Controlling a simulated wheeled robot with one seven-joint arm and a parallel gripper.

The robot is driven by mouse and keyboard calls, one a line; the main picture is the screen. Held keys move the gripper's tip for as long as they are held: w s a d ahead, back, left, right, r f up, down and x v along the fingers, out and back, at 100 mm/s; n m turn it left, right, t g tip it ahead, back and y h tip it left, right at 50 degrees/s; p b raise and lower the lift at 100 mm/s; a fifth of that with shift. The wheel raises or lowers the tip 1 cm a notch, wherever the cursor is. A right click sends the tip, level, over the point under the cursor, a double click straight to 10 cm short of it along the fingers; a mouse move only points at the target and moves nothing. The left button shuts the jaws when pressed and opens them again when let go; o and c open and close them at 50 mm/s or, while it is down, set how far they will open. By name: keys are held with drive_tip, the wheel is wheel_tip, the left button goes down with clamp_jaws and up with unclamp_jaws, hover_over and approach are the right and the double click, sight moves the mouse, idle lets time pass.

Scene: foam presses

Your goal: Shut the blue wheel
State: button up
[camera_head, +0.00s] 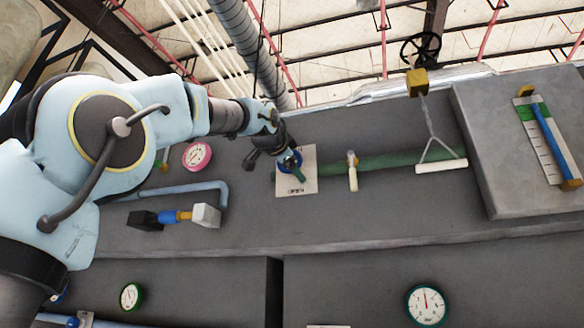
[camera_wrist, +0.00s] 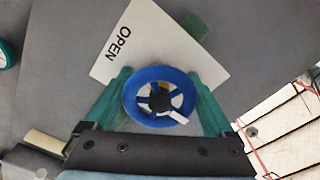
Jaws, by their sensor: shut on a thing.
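The blue wheel (camera_wrist: 137,81) is a round handwheel with spokes and a dark hub. One spoke carries a white mark at lower right in the wrist view. Behind it is a white plate (camera_wrist: 140,28) that reads OPEN. My gripper (camera_wrist: 163,100) has its two green fingers on either side of the wheel rim, shut on it. In the head view the wheel (camera_head: 284,166) is partly hidden by my gripper (camera_head: 293,168), in front of the white plate (camera_head: 310,180).
A green pipe (camera_head: 385,160) runs right from the plate, with a white-handled lever (camera_head: 352,172) and a hanging pull handle (camera_head: 440,166). A blue pipe (camera_head: 180,187) and a pink gauge (camera_head: 197,155) lie to the left. A black wheel (camera_head: 420,48) is above.

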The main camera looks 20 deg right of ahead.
idle(0.4)
drive_tip(key=o, duration=1.1)
drive_tip(key=b+v, duration=0.6)
drive_tip(key=v, duration=0.5)
drive_tip(key=shift+w+d, duration=0.1)
